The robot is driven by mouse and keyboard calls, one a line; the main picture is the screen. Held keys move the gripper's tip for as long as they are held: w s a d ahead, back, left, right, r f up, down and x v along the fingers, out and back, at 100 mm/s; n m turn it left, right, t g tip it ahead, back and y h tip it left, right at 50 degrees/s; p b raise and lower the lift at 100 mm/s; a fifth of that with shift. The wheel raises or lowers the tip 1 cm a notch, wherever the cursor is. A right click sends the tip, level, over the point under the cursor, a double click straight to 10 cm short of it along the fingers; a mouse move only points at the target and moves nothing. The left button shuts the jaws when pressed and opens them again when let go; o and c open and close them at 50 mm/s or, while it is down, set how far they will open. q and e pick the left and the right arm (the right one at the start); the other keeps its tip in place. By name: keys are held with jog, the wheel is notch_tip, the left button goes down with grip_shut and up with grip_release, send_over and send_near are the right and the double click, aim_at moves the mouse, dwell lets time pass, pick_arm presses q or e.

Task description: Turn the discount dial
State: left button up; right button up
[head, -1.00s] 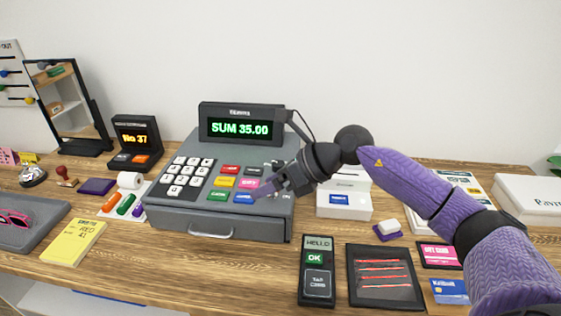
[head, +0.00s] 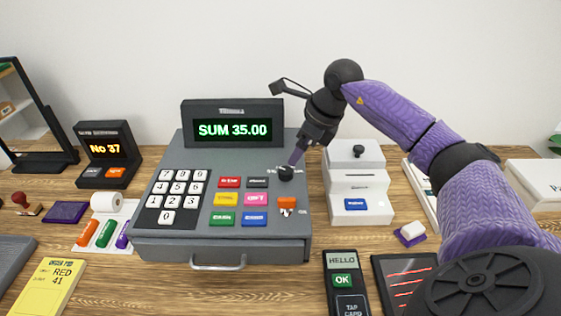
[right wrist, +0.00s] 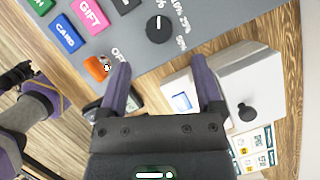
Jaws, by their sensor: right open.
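The discount dial (head: 286,173) is a black round knob at the right of the grey cash register's top (head: 215,160). In the right wrist view the dial (right wrist: 159,29) has a white pointer line and percent labels beside it. My right gripper (head: 296,157) is open, with its fingertips just above the dial in the head view. In the right wrist view the dial lies beyond the open fingers (right wrist: 160,65), and nothing is between them. Part of what looks like my left gripper (right wrist: 17,76) shows at that view's left edge; its jaws cannot be made out.
An orange switch (head: 287,204) sits just in front of the dial, and coloured keys (head: 242,199) are to its left. The register display (head: 233,130) reads SUM 35.00. A white printer-like box (head: 355,180) stands close on the right. A card terminal (head: 345,283) is in front.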

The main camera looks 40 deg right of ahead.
aim_at(287, 170)
jog(key=x, duration=0.6)
jog(key=shift+b, duration=0.35)
jog(key=shift+w+a+f, duration=0.1)
jog(key=shift+a+f, duration=0.05)
jog(key=shift+f, duration=0.3)
pick_arm(q)
jog(key=shift+s+a+f, duration=0.4)
jog(key=shift+f, duration=0.1)
pick_arm(e)
jog(key=shift+c, duration=0.5)
grip_shut()
pick_arm(q)
jog(key=shift+w+d, duration=0.15)
jog(key=shift+d, duration=0.15)
